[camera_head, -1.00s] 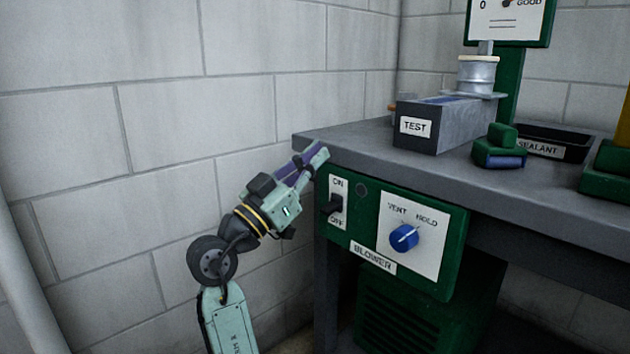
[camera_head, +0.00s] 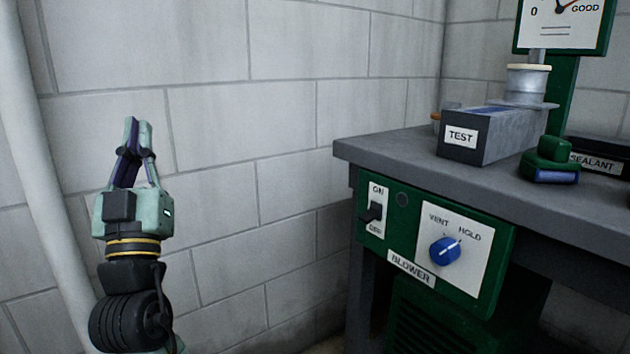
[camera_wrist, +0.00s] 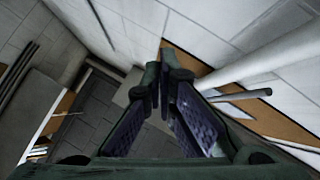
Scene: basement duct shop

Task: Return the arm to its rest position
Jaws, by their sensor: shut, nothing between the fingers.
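My gripper (camera_head: 133,124) is at the left in the head view, raised and pointing up in front of the block wall. Its fingers are shut with nothing between them, and it is well apart from the workbench. In the wrist view my gripper (camera_wrist: 165,62) shows its fingers meeting at the tips, with wall and floor beyond and no object held.
The grey workbench (camera_head: 400,146) is at right, with its green blower panel (camera_head: 410,268), switch (camera_head: 373,212) and blue knob (camera_head: 445,250). The TEST duct (camera_head: 490,135) and a green tool (camera_head: 551,162) stand on it. A pale pipe (camera_head: 45,190) runs down the left side.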

